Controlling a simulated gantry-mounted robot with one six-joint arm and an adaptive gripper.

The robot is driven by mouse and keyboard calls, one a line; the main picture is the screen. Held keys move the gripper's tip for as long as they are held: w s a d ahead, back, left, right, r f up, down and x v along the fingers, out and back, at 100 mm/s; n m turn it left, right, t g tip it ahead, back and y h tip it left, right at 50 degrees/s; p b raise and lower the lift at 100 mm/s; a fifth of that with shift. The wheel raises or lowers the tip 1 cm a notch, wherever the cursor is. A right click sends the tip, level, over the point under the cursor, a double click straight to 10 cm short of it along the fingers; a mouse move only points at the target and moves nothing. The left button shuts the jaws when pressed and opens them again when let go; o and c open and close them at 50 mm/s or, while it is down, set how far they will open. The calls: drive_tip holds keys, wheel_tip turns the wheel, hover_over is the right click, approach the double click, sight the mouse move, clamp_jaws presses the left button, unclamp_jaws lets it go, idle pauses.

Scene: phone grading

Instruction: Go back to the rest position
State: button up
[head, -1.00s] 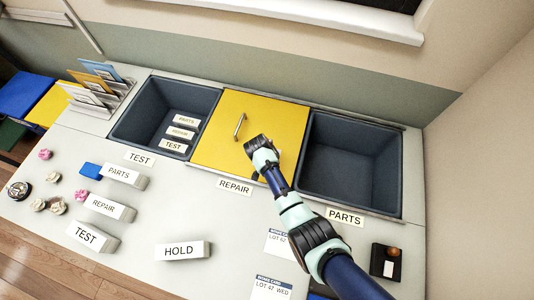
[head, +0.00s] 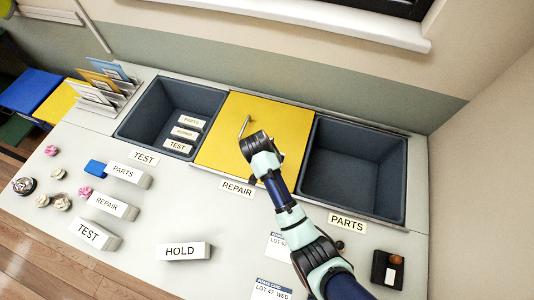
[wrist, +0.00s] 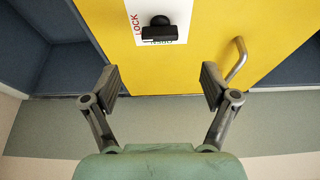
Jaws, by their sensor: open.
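My gripper (wrist: 161,86) is open and empty in the wrist view, its two fingers spread apart. It is above the yellow lid (wrist: 225,25) of the REPAIR bin, which is closed. A white LOCK/OPEN plate (wrist: 157,12) with a black knob (wrist: 157,28) lies between and beyond the fingers. The lid's silver handle (wrist: 237,60) is beside the right finger, apart from it as far as I can tell. In the head view my arm reaches over the yellow lid (head: 290,118), its black wrist close to the handle (head: 245,125); the fingers are mostly hidden there.
The open TEST bin (head: 150,105) stands left of the lid and the empty PARTS bin (head: 345,170) right. Label blocks such as HOLD (head: 183,251) and small parts sit on the left counter. A file rack (head: 110,95) stands at the back left.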

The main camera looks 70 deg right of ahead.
drive_tip(key=shift+v, duration=0.95)
drive_tip(key=w+a+r+n+t+y, duration=0.1)
drive_tip(key=w+a+r+n+t, duration=0.25)
drive_tip(key=a+r, duration=0.4)
drive_tip(key=w+a+r+n+t, duration=0.3)
drive_tip(key=w+a+r+n, duration=0.15)
drive_tip(key=a, duration=0.55)
drive_tip(key=w+a+r+n+t+y, duration=0.1)
drive_tip(key=w+a+r+n+t, duration=0.3)
drive_tip(key=a, duration=0.5)
drive_tip(key=s+a+r+n+t+y, duration=0.2)
drive_tip(key=s+a+r+n, duration=0.25)
drive_tip(key=a+r, duration=0.45)
wheel_tip(320, 180, up, 23)
drive_tip(key=a+p, duration=0.1)
drive_tip(key=p, duration=2.2)
drive_tip(key=shift+w+r+y, duration=0.2)
drive_tip(key=shift+y, duration=0.1)
drive_tip(key=shift+n, duration=0.25)
